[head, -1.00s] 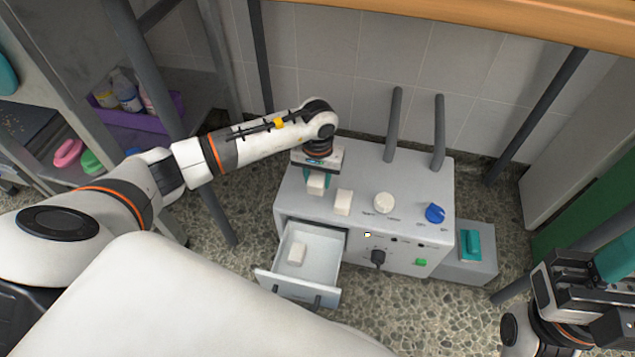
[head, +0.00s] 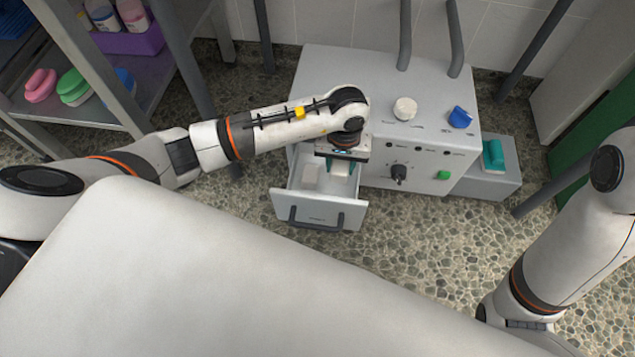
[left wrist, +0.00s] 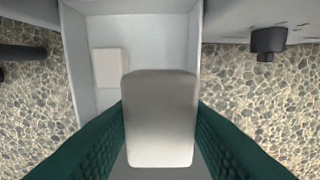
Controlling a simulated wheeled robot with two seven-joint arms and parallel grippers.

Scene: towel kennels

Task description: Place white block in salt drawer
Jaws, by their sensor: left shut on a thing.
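The salt drawer (head: 318,204) is pulled out of the front of the grey cabinet (head: 330,75), and its inside is open to view. My left gripper (head: 341,168) is shut on a white block (head: 340,170) above the right part of the drawer. In the left wrist view the held white block (left wrist: 160,118) sits between the green fingers (left wrist: 160,130), with the drawer (left wrist: 150,40) below. A second white block (head: 311,176) lies on the drawer floor at the left; it also shows in the left wrist view (left wrist: 110,67). My right gripper is out of view.
The cabinet bears a white knob (head: 405,108), a blue knob (head: 461,117), a black dial (head: 398,173) and two upright grey bars. A teal-topped item (head: 493,155) sits on a low grey box at the right. A shelf (head: 100,95) with brushes stands at the left.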

